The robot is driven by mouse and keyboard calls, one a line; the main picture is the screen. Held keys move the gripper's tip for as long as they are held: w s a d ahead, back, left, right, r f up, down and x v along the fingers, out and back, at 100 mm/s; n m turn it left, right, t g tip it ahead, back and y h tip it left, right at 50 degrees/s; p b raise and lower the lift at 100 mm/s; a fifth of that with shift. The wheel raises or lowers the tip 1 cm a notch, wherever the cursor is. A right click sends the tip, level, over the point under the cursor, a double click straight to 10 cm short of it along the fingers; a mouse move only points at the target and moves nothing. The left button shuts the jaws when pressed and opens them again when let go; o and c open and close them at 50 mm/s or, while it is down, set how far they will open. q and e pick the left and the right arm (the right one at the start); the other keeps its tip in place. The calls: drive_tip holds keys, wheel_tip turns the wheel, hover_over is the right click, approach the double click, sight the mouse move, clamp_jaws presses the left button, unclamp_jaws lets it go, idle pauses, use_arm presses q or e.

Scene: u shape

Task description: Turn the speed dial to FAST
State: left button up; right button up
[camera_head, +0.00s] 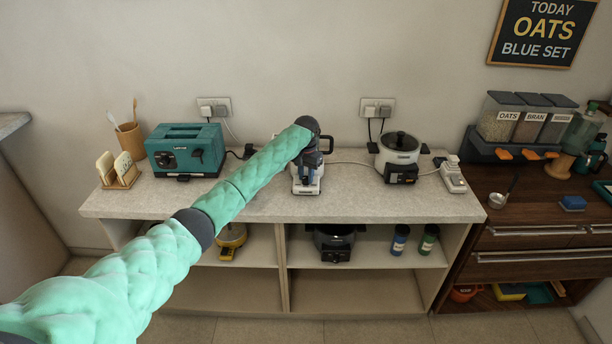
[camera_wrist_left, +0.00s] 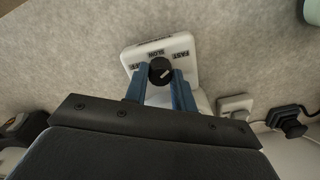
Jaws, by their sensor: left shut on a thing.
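The speed dial (camera_wrist_left: 160,70) is a black knob with a short white mark, on a white appliance base (camera_wrist_left: 180,47). FAST is printed right of it in the wrist view and SLOW above it; a label on the left is partly hidden. The white mark slants up toward the right. My left gripper (camera_wrist_left: 161,78) has its blue fingers on both sides of the dial and is shut on it. In the head view my left gripper (camera_head: 307,166) reaches down over the appliance (camera_head: 306,188) and hides most of it. My right gripper is not in view.
On the counter (camera_head: 250,205) stand a teal toaster (camera_head: 187,150) to the left and a white cooker (camera_head: 400,152) to the right. A white power strip (camera_head: 452,176) lies at the right end. Cables run along the back. Free counter lies in front of the cooker.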

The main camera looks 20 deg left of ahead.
sight(306, 177)
use_arm(q)
drive_tip(key=shift+r, duration=0.1)
drive_tip(key=o, duration=0.9)
drive_tip(key=shift+o, duration=0.5)
drive_tip(key=shift+r, duration=0.15)
wheel_tip(306, 177, up, 6)
drive_tip(key=b, duration=0.3)
drive_tip(key=shift+r, duration=0.7)
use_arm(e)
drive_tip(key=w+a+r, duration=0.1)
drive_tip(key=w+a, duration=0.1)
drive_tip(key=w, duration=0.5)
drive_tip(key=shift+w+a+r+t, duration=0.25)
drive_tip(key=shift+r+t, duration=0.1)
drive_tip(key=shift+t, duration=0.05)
